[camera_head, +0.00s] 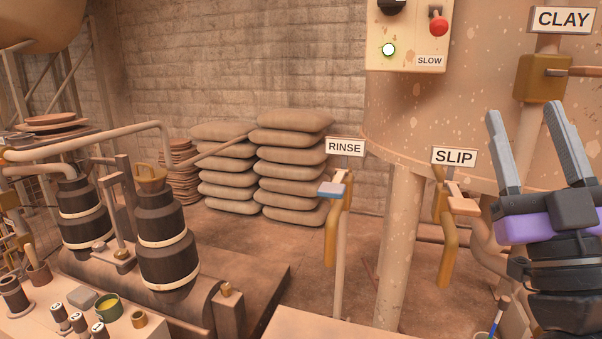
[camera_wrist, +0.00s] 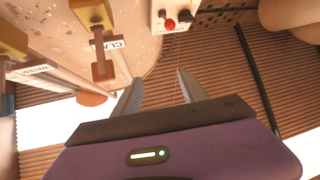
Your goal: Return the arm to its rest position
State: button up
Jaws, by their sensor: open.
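My gripper (camera_head: 530,150) is raised at the right of the head view, with its two grey fingers apart and pointing up. Nothing is between them. In the wrist view the open fingers (camera_wrist: 160,95) show above my purple wrist housing. The gripper is in front of the large speckled tank (camera_head: 480,100), below the CLAY sign (camera_head: 563,19) and to the right of the SLIP sign (camera_head: 454,157). I cannot tell how far it is from the tank.
A control box (camera_head: 408,35) with a red button and lit lamp is on the tank. Valve handles hang under the RINSE sign (camera_head: 345,147) and SLIP sign. Stacked sacks (camera_head: 290,165) stand by the wall. Dark pump cylinders (camera_head: 163,235) and a bench (camera_head: 60,315) with small items are at left.

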jog(key=s+a+f+m+g+h, duration=0.1)
jog(key=s+f+m+g+h, duration=0.25)
jog(key=f, duration=0.95)
jog(key=s+a+f+m+g+h, duration=0.15)
jog(key=s+f+m, duration=0.4)
jog(key=f, duration=0.75)
jog(key=s+a+f+n+g+y, duration=0.2)
jog(key=s+f+g, duration=0.2)
jog(key=s+f, duration=0.7)
jog(key=s+a+f+n+g+y, duration=0.2)
jog(key=s+f+g, duration=0.35)
jog(key=s, duration=0.85)
notch_tip(320, 180, up, 18)
jog(key=t+p, duration=0.1)
jog(key=p, duration=1.9)
jog(key=shift+s+n+y, duration=0.3)
jog(key=shift+d+r, duration=0.1)
